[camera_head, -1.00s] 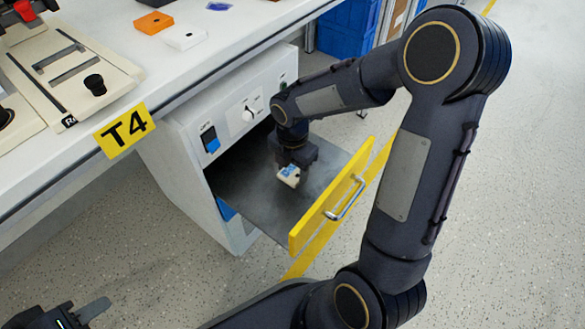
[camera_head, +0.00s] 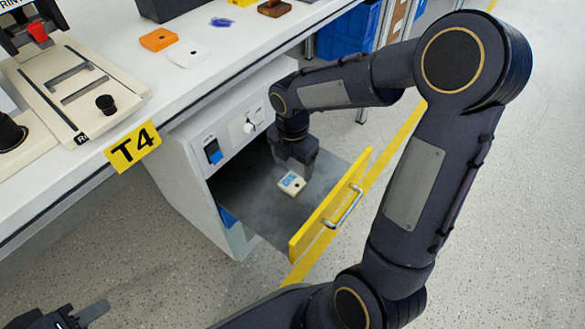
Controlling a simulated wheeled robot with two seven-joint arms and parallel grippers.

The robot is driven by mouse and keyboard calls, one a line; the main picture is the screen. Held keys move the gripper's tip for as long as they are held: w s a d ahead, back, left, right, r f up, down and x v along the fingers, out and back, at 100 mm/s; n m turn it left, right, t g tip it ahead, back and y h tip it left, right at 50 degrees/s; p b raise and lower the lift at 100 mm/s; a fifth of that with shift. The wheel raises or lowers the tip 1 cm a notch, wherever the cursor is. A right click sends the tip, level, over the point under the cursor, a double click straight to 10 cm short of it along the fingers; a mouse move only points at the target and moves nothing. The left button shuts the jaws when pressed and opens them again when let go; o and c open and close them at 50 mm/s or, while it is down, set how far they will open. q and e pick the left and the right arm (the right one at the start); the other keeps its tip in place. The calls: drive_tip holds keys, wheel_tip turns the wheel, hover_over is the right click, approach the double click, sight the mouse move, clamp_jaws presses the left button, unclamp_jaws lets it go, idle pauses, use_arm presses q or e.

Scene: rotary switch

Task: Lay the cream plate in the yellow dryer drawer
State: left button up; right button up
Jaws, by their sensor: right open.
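The small cream plate (camera_head: 291,184), with a blue and white patch on top, lies on the dark floor of the pulled-out drawer. The drawer has a yellow front (camera_head: 330,205) and a metal handle, and it stands open from the grey-white dryer cabinet (camera_head: 178,172). My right gripper (camera_head: 294,168) is inside the drawer area, just above and behind the plate, with its jaws open. The plate looks free of the fingers, though the gap is hard to judge. My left gripper (camera_head: 85,312) shows only in part at the bottom left corner, far from the drawer; its opening is unclear.
Blue bins (camera_head: 350,35) stand behind. The drawer floor around the plate is clear.

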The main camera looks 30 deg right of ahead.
wheel_tip(320, 180, up, 6)
drive_tip(key=p, duration=0.2)
drive_tip(key=s+a+r+m+t+y, duration=0.2)
drive_tip(key=s+m, duration=0.6)
drive_tip(key=m, duration=0.4)
drive_tip(key=s+a+r+m+t+y, duration=0.1)
drive_tip(key=s+a+r+m+t, duration=0.1)
drive_tip(key=s+m, duration=0.7)
wheel_tip(320, 180, up, 2)
drive_tip(key=m+t, duration=0.1)
drive_tip(key=m, duration=0.2)
drive_tip(key=shift+t+y, duration=0.3)
drive_tip(key=shift+y, duration=0.1)
drive_tip(key=shift+r, duration=0.1)
